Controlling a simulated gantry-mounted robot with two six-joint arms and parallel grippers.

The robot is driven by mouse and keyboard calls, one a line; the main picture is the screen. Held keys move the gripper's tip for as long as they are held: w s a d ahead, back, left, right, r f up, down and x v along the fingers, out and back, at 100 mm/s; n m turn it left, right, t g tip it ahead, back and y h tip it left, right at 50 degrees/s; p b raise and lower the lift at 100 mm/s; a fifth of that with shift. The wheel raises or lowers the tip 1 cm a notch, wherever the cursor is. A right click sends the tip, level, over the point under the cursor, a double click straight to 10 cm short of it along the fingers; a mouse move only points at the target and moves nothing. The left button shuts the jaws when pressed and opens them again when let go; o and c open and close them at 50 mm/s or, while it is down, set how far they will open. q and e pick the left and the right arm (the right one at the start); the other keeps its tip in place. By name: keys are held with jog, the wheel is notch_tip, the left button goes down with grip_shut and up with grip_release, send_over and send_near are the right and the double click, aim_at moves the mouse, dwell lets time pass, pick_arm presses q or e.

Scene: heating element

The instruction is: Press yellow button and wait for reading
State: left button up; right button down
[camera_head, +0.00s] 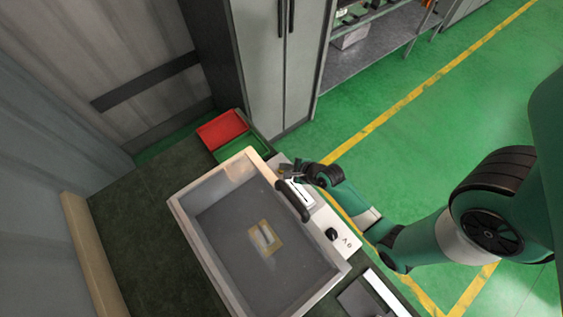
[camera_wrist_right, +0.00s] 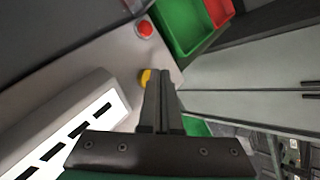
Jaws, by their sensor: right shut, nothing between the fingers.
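The yellow button (camera_wrist_right: 145,77) shows in the right wrist view, partly covered by my right gripper. My right gripper (camera_wrist_right: 161,74) is shut and empty, with its fingertips at the button's right edge; I cannot tell whether they touch it. In the head view my right gripper (camera_head: 284,171) is over the far end of the device's control panel (camera_head: 327,218), and the yellow button cannot be made out there. A white display (camera_wrist_right: 75,140) with black dashes shows in the wrist view; no digits are readable. My left gripper is not in view.
A red button (camera_wrist_right: 145,28) sits beyond the yellow one. The device has an open basin (camera_head: 215,230) with a small pale piece (camera_head: 264,238) inside, a dark handle (camera_head: 292,200) and a black knob (camera_head: 331,234). Red (camera_head: 221,129) and green (camera_head: 243,146) bins stand behind.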

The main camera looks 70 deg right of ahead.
jog(key=shift+f, duration=0.5)
jog(key=shift+r, duration=0.1)
dwell(0.5)
jog(key=shift+r+p, duration=0.85)
jog(key=shift+p, duration=0.05)
notch_tip(320, 180, up, 5)
jog(key=p, duration=0.5)
jog(key=shift+p, duration=0.35)
